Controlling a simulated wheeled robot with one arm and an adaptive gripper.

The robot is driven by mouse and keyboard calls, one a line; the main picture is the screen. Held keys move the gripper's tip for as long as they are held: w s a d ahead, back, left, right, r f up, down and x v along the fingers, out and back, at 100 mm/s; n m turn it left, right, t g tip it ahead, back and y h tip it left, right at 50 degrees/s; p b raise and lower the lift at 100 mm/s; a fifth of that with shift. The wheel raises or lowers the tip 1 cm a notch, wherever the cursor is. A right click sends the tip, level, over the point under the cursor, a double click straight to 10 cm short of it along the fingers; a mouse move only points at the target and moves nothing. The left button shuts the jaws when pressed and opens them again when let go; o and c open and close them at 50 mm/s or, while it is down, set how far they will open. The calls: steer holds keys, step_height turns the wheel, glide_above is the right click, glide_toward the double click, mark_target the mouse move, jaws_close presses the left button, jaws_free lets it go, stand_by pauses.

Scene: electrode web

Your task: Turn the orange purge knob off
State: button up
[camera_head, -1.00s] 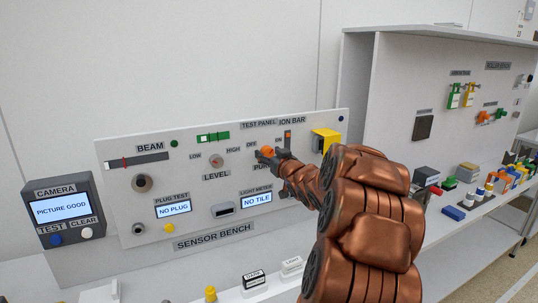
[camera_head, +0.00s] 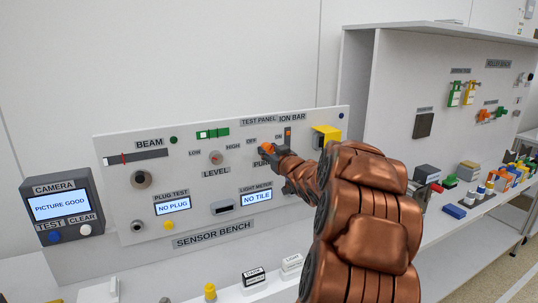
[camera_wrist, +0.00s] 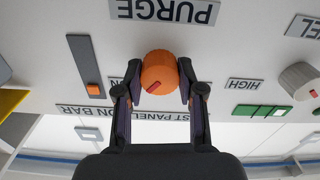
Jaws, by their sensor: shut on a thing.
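The PURGE label (camera_wrist: 165,11) is clear there. My fingers partly cover the label beside the knob, so I cannot tell clearly which position the mark points at.
The ION BAR slider (camera_wrist: 86,66) is close beside my fingers. The level knob (camera_head: 214,157) is to the left in the head view, and a yellow block (camera_head: 326,133) is to the right. Screens and a socket lie lower on the panel.

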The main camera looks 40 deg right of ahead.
steer(key=n+b, duration=0.4)
steer(key=shift+f, duration=0.15)
steer(key=n+b, duration=0.2)
steer(key=n, duration=0.2)
steer(key=shift+b, duration=0.35)
steer(key=n+b, duration=0.3)
steer(key=n, duration=0.2)
steer(key=shift+b, duration=0.4)
steer(key=shift+n+b, duration=1)
steer(key=shift+n, duration=0.8)
steer(key=shift+a, duration=0.1)
steer(key=o, duration=1.1)
steer(key=shift+o, duration=0.2)
